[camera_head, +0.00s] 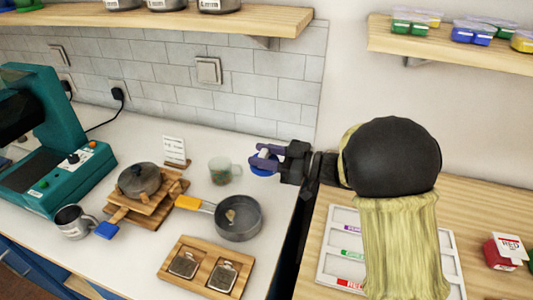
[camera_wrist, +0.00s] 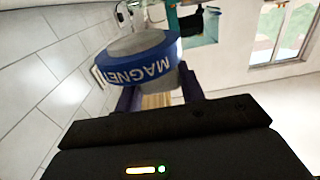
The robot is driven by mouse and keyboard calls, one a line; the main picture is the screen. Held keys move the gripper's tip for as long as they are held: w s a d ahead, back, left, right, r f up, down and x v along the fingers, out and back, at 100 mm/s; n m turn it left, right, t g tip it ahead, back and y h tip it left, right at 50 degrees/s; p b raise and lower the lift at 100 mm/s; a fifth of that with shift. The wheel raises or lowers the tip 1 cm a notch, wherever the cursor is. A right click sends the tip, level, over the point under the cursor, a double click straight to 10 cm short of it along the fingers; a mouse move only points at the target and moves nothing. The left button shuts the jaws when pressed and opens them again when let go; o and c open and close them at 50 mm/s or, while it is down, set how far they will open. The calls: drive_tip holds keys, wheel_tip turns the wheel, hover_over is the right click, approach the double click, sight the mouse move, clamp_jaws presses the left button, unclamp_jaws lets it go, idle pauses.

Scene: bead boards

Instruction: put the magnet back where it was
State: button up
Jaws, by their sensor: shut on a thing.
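The magnet (camera_wrist: 138,62) is a grey round body with a blue band lettered "MAGNE" in the wrist view. My gripper (camera_wrist: 160,95) is shut on it. In the head view my gripper (camera_head: 278,158) holds the magnet (camera_head: 263,166), seen as a blue and white piece, in the air above the white counter, near the tiled wall. It is apart from the glass mug and the pan below. The fingers hide part of the magnet. I cannot tell which spot the magnet came from.
A glass mug (camera_head: 223,171) and a grey pan (camera_head: 238,218) with a yellow handle stand close to my gripper. A lidded pot (camera_head: 140,180) sits on wooden trivets. A wooden tray (camera_head: 206,270) lies in front. A teal machine (camera_head: 50,150) stands left. A white board (camera_head: 338,245) lies right.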

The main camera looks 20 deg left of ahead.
drive_tip(key=shift+w+f+b, duration=0.1)
drive_tip(key=shift+f+b, duration=2.9)
drive_tip(key=shift+f, duration=0.4)
drive_tip(key=shift+f, duration=0.3)
